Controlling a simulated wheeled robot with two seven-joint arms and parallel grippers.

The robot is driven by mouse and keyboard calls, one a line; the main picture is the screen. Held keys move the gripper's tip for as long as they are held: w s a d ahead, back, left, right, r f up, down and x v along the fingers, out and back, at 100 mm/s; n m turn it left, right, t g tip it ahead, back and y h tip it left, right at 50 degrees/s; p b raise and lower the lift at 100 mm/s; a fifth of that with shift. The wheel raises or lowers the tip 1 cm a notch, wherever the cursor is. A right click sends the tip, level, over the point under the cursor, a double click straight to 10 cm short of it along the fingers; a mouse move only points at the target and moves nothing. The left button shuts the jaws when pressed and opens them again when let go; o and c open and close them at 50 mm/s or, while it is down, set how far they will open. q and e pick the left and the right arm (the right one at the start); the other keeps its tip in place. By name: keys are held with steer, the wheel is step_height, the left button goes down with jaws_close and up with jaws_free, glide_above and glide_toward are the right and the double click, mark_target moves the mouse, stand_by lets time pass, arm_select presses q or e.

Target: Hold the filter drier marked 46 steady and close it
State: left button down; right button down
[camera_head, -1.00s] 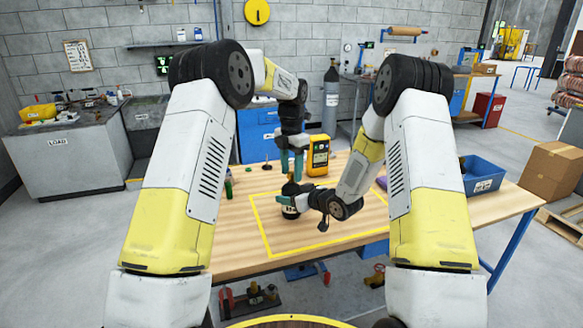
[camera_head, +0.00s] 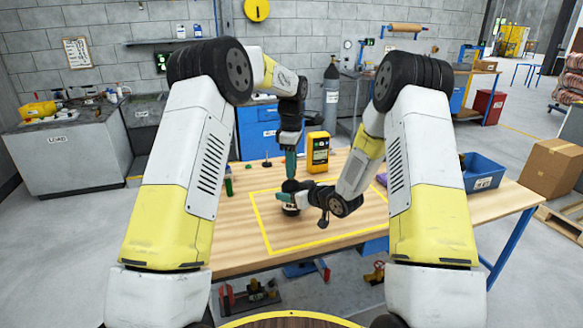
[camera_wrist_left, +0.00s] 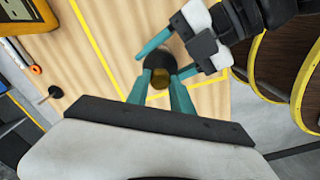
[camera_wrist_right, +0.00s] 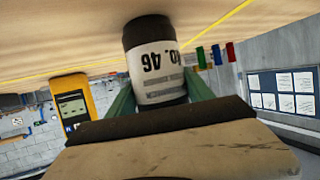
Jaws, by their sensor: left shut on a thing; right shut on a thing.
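The filter drier marked 46, a white cylinder with black ends, stands on the table in the head view (camera_head: 291,210). Its label shows upside down in the right wrist view (camera_wrist_right: 155,68). My right gripper (camera_wrist_right: 158,92) is shut around its body from the side; it also shows in the head view (camera_head: 290,195). My left gripper (camera_head: 290,178) points straight down over the drier's top. In the left wrist view its teal fingers (camera_wrist_left: 162,84) are shut on a small brass-coloured cap (camera_wrist_left: 159,78) at the black end. The cap's seating is hidden.
A yellow meter (camera_head: 318,152) stands just behind the grippers. Yellow tape (camera_head: 262,228) frames the work area, whose front part is clear.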

arm_select(q)
steer(key=m, duration=1.1)
steer(key=shift+m, duration=0.3)
steer(key=m, duration=0.6)
steer(key=shift+m, duration=0.4)
steer(key=m, duration=0.4)
steer(key=shift+f+m, duration=0.1)
steer(key=shift+m, duration=0.3)
steer(key=m, duration=0.4)
steer(key=shift+m, duration=0.4)
steer(key=m, duration=1.6)
steer(key=c, duration=1.1)
jaws_free()
